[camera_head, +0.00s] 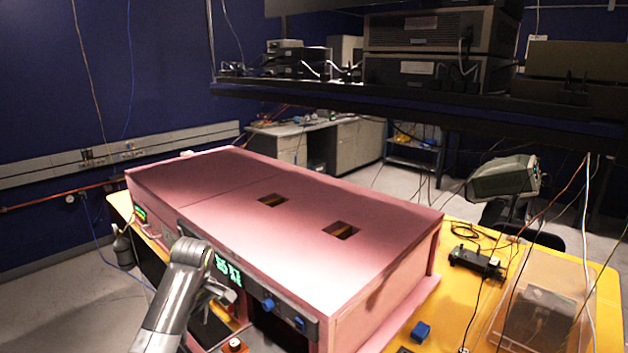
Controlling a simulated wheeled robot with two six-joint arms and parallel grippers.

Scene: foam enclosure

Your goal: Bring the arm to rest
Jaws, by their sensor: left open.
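My left arm reaches up from the bottom edge, left of centre, and bends over at its top. My left gripper (219,293) is open, in front of the front face of the pink foam enclosure (330,270). I see nothing between its fingers. I cannot tell whether it touches the enclosure. The front face has a panel with a green lit display (228,270) and blue knobs (268,304). The gripper hides part of the opening below the panel. My right gripper does not show.
The enclosure stands on a yellow table (455,290). A small blue block (420,332), a black device (475,262) and a clear box (545,315) lie to its right. Cables hang there. A shelf with electronics (440,100) overhangs at the back right. Two square holes pierce the enclosure's top.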

